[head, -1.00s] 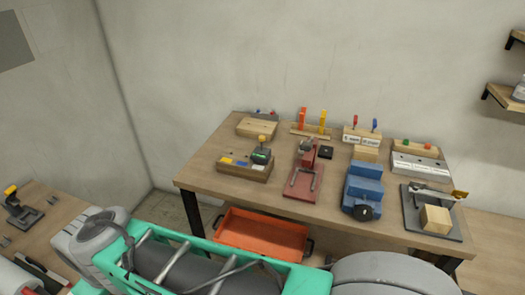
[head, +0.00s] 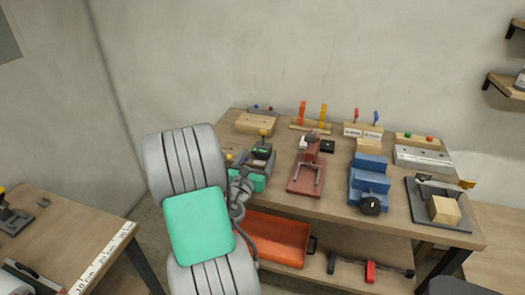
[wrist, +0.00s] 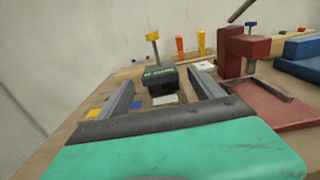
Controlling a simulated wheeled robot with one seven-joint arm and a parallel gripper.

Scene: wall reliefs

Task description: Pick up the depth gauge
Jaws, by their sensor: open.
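The depth gauge (head: 262,150) looks like a dark green-black block with a thin rod and yellow top. My gripper (wrist: 163,77) is open and empty, one grey finger on each side of the gauge's line. I cannot tell whether the fingertips reach alongside it. In the head view, my gripper (head: 257,166) is at the gauge's near side and hides most of the wooden holder.
A red press (head: 308,165) stands just right of the gauge, close to my right finger. A blue vise (head: 368,180) and a grey plate with a wooden block (head: 443,210) are farther right. An orange bin (head: 270,240) sits below the tabletop (head: 335,203).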

